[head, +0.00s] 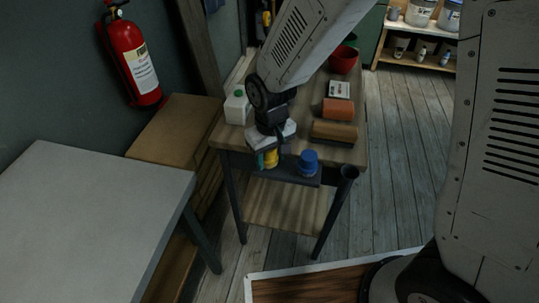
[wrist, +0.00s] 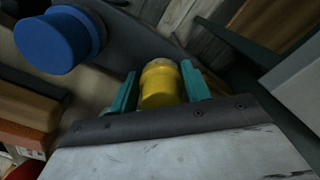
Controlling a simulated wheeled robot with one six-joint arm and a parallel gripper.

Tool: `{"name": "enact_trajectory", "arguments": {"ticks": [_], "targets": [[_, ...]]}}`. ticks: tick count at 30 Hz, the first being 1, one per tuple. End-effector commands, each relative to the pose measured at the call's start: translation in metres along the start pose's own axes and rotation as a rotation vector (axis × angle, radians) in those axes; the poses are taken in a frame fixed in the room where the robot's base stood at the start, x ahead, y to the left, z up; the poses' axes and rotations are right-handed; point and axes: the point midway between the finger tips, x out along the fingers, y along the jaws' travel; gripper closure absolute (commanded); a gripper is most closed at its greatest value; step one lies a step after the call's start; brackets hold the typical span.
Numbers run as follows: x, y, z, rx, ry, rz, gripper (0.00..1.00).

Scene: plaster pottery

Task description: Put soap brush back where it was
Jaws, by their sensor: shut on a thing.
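My gripper (head: 268,160) has teal fingers and is shut on a yellow round-bodied thing (head: 271,158), which I take to be the soap brush. In the wrist view the yellow brush (wrist: 160,84) sits between both fingers, with a paler tan end; its far end is hidden. It is at the left part of the dark rack (head: 293,174) on the near end of the wooden cart (head: 342,152). I cannot tell whether the brush rests in the rack or is held just above it.
A blue round-topped thing (head: 308,160) stands on the rack, right of my gripper. A dark ring holder (head: 349,172) is at the rack's right. A white bottle (head: 236,108), orange block (head: 338,109), brown block (head: 335,131) and red bowl (head: 343,60) stand on the cart.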

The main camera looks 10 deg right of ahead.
Motion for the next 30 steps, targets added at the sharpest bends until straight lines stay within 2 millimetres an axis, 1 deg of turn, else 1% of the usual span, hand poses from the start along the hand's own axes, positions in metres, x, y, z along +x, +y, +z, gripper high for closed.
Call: {"name": "enact_trajectory", "arguments": {"ticks": [5, 6, 7, 8, 16, 20, 23, 30], "targets": [[0.004, 0.0, 0.0, 0.0, -0.001, 0.0, 0.74], [0.003, 0.0, 0.0, 0.0, 0.0, 0.0, 0.41], [0.003, 0.0, 0.0, 0.0, 0.0, 0.0, 0.33], [0.003, 0.0, 0.0, 0.0, 0.0, 0.0, 0.31], [0.002, 0.0, 0.0, 0.0, 0.0, 0.0, 0.31], [-0.008, 0.0, -0.001, 0.0, 0.003, 0.0, 0.31], [-0.025, 0.0, -0.001, 0.0, 0.005, 0.0, 0.31], [-0.078, 0.0, -0.001, 0.001, 0.005, 0.0, 0.31]]}}
